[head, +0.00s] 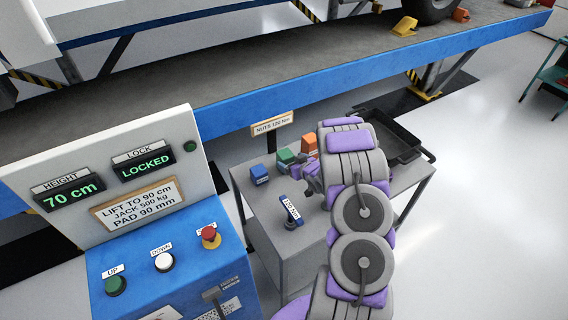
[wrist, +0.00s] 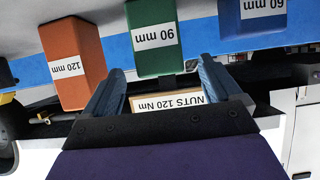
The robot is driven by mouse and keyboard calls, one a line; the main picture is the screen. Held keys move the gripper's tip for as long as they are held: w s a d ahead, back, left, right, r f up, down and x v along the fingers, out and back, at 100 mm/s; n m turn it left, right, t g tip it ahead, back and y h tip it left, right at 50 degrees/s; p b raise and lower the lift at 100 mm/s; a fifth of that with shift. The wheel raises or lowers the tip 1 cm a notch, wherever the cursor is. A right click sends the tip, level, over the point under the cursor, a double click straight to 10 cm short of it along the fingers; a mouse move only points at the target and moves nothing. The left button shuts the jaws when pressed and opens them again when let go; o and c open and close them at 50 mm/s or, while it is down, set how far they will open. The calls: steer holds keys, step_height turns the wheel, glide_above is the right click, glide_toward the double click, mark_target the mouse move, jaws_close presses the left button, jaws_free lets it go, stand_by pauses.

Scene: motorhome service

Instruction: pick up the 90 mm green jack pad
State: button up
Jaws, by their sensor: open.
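The green jack pad (head: 285,155) stands on the grey cart, between a blue pad (head: 259,175) and an orange pad (head: 309,142). In the wrist view the green pad (wrist: 155,38) carries a "90 mm" label, the orange pad (wrist: 73,60) "120 mm" and the blue pad (wrist: 252,18) "60 mm". My gripper (wrist: 168,85) is open and empty, its blue fingers apart on either side of the green pad's line. The pad appears ahead of the fingertips, not clearly between them. In the head view my arm partly hides the gripper close to the pads.
The cart (head: 275,222) also holds a blue-handled tool (head: 290,212) labelled 120 Nm and a black tray (head: 408,150). A "NUTS 120 Nm" sign (head: 273,123) stands behind the pads. The control console (head: 150,235) is at left, and the blue lift platform (head: 330,88) runs behind.

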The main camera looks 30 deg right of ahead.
mark_target(291, 159)
steer(key=shift+d+x, duration=0.2)
steer(key=shift+x, duration=0.95)
steer(key=shift+w+d+f, duration=0.25)
steer(key=x, duration=0.2)
steer(key=a+b+x, duration=0.1)
steer(key=x, duration=0.1)
steer(key=shift+w, duration=0.25)
steer(key=shift+w+d+f+b, duration=0.1)
steer(key=shift+w+f+b, duration=0.05)
steer(key=shift+w+b, duration=0.15)
steer(key=shift+d, duration=0.1)
steer(key=shift+s, duration=0.1)
steer(key=shift+c, duration=0.9)
steer(key=c, duration=1)
